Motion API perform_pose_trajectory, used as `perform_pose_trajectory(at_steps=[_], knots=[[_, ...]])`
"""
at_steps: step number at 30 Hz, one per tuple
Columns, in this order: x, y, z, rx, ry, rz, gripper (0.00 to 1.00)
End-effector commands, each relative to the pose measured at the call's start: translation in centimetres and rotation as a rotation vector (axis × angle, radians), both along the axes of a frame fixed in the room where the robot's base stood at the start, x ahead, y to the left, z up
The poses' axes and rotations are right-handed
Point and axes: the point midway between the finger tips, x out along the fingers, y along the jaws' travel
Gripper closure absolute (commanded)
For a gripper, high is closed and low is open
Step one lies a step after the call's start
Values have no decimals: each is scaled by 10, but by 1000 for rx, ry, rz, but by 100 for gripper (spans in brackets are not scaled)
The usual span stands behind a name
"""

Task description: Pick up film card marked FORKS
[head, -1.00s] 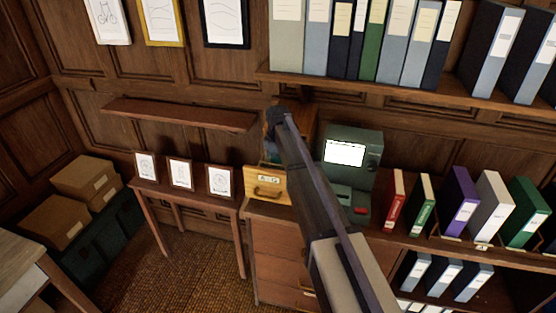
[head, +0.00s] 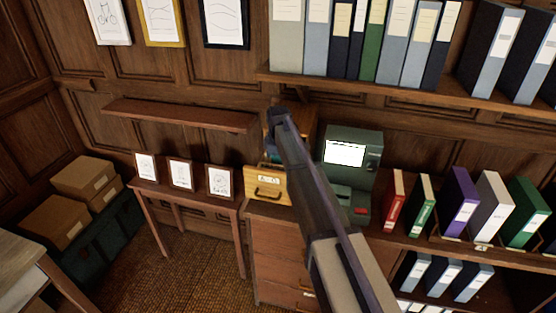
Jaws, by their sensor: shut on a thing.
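I cannot make out any film card marked FORKS in this view. A yellow wooden box (head: 272,184) with a handle and a small label stands on the wooden cabinet (head: 277,236); its label is too small to read. A grey-green viewer (head: 359,178) with a lit white screen stands to its right. My arm reaches up across the middle of the picture, between box and viewer, and covers part of both surroundings. My gripper's fingers do not show; the arm hides that spot, so what they hold is hidden.
A red binder (head: 393,199) and several others stand right of the viewer. A small table (head: 196,200) with three framed drawings is at the left. A bare wall shelf (head: 180,115) hangs above it. Cardboard boxes (head: 84,176) sit far left. The floor before the table is clear.

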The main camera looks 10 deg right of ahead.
Motion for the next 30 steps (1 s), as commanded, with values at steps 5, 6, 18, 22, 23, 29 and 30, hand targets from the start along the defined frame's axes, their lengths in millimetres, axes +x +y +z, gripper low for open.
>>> perform_pose_trajectory(at_steps=[5,6,18,22,23,29,30], knots=[[0,0,6,0,0,0,100],[0,0,7,0,0,0,100],[0,0,34,0,0,0,100],[0,0,47,0,0,0,100],[0,0,50,0,0,0,100],[0,0,71,0,0,0,100],[0,0,75,0,0,0,100]])
